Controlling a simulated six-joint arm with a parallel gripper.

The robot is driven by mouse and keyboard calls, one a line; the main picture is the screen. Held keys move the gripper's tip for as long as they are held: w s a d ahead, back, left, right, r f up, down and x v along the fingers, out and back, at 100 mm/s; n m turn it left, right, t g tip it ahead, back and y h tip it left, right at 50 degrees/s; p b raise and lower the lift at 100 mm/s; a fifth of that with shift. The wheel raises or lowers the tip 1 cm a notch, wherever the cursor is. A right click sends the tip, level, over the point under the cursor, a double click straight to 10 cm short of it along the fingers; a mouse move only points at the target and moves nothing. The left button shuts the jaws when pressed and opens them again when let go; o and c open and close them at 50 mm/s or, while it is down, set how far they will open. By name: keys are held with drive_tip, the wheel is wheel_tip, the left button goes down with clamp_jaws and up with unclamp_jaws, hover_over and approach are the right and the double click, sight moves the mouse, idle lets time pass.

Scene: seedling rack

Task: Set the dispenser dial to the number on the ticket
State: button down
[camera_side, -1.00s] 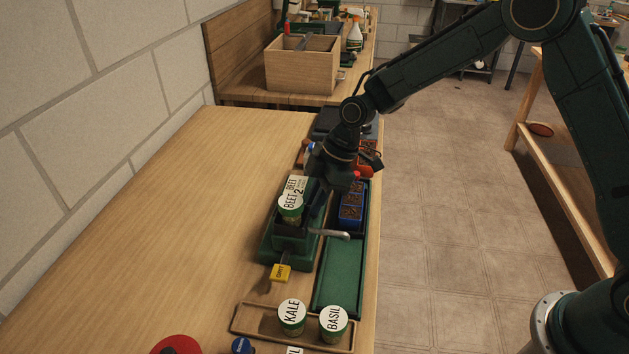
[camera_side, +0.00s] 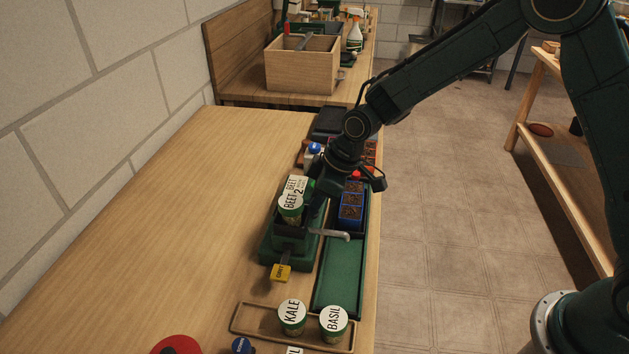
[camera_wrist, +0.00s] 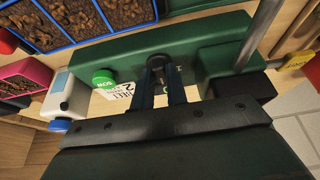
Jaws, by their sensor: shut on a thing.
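The green dispenser (camera_side: 268,250) stands on the bench, with the can labelled BEET (camera_side: 290,207) on top. The ticket (camera_side: 297,184) stands behind the can and reads BEET and 2. It also shows, partly hidden, in the wrist view (camera_wrist: 124,90). My gripper (camera_side: 319,198) is at the dispenser's far end. In the wrist view my gripper (camera_wrist: 158,84) is shut on the dark dial (camera_wrist: 156,62) on the green housing. The fingers cover most of the dial and its scale, so I cannot read its setting.
A grey lever (camera_side: 328,233) sticks out right of the dispenser. A green tray (camera_side: 339,275) holds a blue-edged soil block (camera_side: 351,204). A wooden tray (camera_side: 262,324) holds the KALE (camera_side: 292,316) and BASIL (camera_side: 333,322) cans. A bottle with a blue cap (camera_side: 314,149) stands behind. The bench's left side is clear.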

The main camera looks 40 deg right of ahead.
idle(0.3)
drive_tip(key=c, duration=1.4)
unclamp_jaws()
drive_tip(key=shift+r, duration=0.1)
drive_tip(key=v, duration=1.3)
drive_tip(key=shift+r, duration=0.3)
drive_tip(key=shift+s+d, duration=0.15)
drive_tip(key=s+d+r+m+t+h, duration=0.1)
drive_tip(key=s+d+r+m, duration=0.1)
drive_tip(key=s+d+r, duration=0.35)
drive_tip(key=s+d+r+m+t+h, duration=0.1)
drive_tip(key=s+d+r+m, duration=0.2)
drive_tip(key=s, duration=0.5)
drive_tip(key=s+d+m+h, duration=0.1)
drive_tip(key=s+d+m, duration=0.3)
drive_tip(key=s, duration=0.9)
drive_tip(key=shift+s+d, duration=0.25)
drive_tip(key=shift+d, duration=0.35)
